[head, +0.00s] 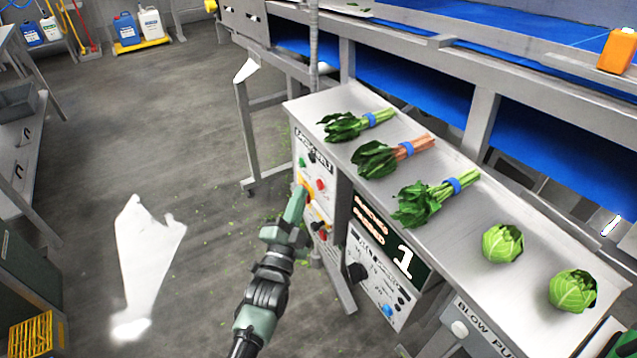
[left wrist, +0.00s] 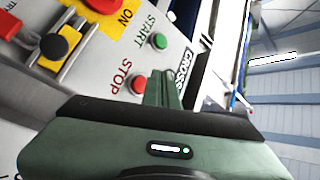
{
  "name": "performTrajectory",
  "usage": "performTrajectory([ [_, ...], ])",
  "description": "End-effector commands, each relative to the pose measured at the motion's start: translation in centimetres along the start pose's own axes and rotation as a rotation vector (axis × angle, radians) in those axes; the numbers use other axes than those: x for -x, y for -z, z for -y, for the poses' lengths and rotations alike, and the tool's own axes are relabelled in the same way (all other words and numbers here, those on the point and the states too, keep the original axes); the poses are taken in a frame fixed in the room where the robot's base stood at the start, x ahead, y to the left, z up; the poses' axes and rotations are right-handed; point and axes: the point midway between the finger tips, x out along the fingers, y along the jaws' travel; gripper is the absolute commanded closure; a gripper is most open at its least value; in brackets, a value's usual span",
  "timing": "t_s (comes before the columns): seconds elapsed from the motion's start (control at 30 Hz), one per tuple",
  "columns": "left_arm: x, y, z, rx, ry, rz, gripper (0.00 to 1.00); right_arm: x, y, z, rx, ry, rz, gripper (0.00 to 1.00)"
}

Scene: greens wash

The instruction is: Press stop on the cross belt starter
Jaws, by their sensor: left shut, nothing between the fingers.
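The cross belt starter (head: 316,169) is a pale panel on the front of the steel bench, with its label at the top. Its red stop button (head: 321,184) sits below the green start button (head: 302,161). In the left wrist view the red button (left wrist: 138,84) is marked STOP and the green button (left wrist: 160,40) START. My left gripper (head: 300,194) is shut and empty in front of the panel. Its fingertips (left wrist: 162,74) show right beside the stop button in the left wrist view; I cannot tell whether they touch the panel.
Below the starter are a black knob and a red knob on yellow plates (left wrist: 108,47). A second control box (head: 378,278) is to the right. Bunched greens (head: 432,200) and lettuces (head: 503,243) lie on the bench top (head: 470,225). The floor at left is mostly open.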

Motion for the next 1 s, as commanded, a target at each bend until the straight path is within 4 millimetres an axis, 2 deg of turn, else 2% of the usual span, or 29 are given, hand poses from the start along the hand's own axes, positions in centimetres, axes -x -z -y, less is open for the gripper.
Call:
performTrajectory([
  [0.1,0.8,-0.5,0.9,-0.003,-0.002,0.000,1.00,0.9,0.1,0.0,0.000,0.000,0.000,0.65],
  [0.37,2.4,-1.7,1.9,-0.001,-0.001,0.000,1.00,1.6,0.1,-0.1,0.000,0.000,0.000,0.65],
  [1.0,2.4,-1.8,1.8,0.000,0.000,-0.001,1.00,1.6,0.1,-0.1,0.000,0.000,0.000,0.65],
])
